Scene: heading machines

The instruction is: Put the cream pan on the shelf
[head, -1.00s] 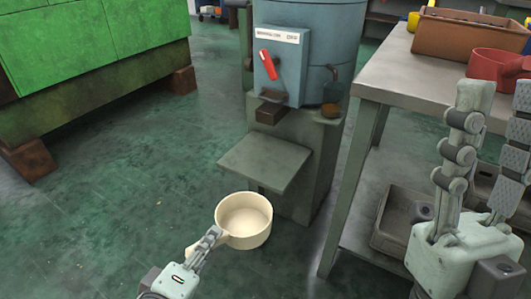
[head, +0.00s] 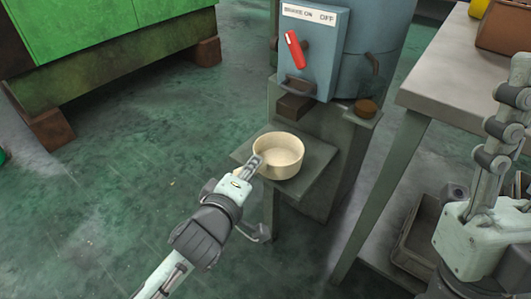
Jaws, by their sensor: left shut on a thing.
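The cream pan (head: 285,170) is a round, shallow, empty pan, upright in the middle of the head view. It is over the shelf (head: 318,165), a flat grey plate jutting from the front of the blue-grey machine. I cannot tell whether its base touches the plate. My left gripper (head: 256,163) is shut on the pan at its near left side, where the handle is mostly hidden by the fingers. My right gripper (head: 514,115) is at the right edge, partly cut off, fingers pointing up, open with nothing seen in it.
The machine's switch box (head: 315,45) with a red lever (head: 294,49) rises behind the shelf. A grey workbench (head: 440,80) with a brown bin (head: 505,30) stands at right, a tray (head: 415,235) below it. A green cabinet (head: 110,40) is at left. The floor between is clear.

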